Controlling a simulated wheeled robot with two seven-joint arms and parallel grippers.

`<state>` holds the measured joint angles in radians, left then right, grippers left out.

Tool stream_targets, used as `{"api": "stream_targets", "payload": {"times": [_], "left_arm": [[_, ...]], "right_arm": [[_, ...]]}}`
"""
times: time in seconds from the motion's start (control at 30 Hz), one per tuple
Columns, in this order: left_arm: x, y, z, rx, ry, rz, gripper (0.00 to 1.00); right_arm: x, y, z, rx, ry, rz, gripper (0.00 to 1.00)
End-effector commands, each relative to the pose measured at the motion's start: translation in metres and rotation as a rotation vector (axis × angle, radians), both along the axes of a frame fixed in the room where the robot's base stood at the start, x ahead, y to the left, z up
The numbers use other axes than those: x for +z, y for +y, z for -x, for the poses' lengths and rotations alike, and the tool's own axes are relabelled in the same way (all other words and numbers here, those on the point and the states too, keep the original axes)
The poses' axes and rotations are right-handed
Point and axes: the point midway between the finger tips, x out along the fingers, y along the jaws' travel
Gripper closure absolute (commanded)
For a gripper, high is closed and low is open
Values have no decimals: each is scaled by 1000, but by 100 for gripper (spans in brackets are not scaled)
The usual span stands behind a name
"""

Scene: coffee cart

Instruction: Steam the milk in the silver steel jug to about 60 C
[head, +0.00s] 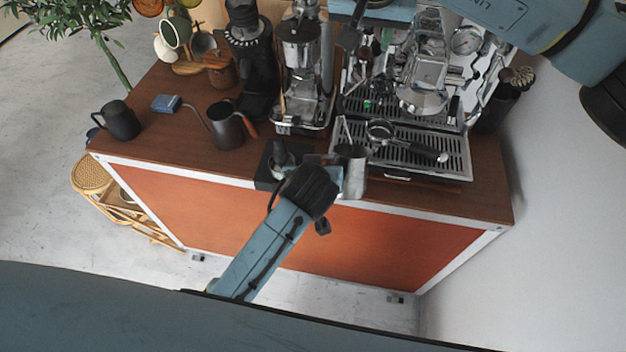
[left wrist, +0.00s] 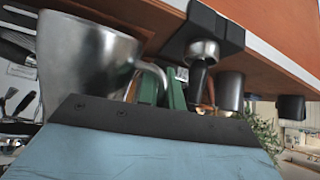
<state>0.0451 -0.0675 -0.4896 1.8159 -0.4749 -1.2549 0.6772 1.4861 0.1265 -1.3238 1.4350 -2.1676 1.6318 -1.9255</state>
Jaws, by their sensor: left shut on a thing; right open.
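The silver steel jug (head: 354,180) is at the counter's front edge, in front of the espresso machine (head: 425,75). My left gripper (head: 333,180) is shut on its handle; the jug and handle also show large in the left wrist view (left wrist: 80,60), with the gripper fingers (left wrist: 165,92) around the handle. A thin rod, likely the steam wand (head: 347,130), comes down by the jug's mouth; I cannot tell whether its tip is inside. The milk is hidden. My right gripper (head: 350,28) is open at the top, near the machine's upper left.
A portafilter (head: 382,131) lies on the drip tray (head: 450,165).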

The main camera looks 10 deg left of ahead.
Motion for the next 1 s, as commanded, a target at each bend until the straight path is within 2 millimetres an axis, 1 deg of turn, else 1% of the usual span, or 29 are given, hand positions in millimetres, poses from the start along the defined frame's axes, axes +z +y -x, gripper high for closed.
{"api": "stream_targets", "payload": {"times": [0.1, 0.7, 1.0], "left_arm": [[7, 0, -7, 1, -3, 2, 100], [36, 1, -38, 1, -2, 2, 100], [46, 1, -50, -1, -2, 0, 100]], "right_arm": [[0, 0, 0, 0, 0, 0, 56], [0, 0, 0, 0, 0, 0, 56], [0, 0, 0, 0, 0, 0, 56]]}}
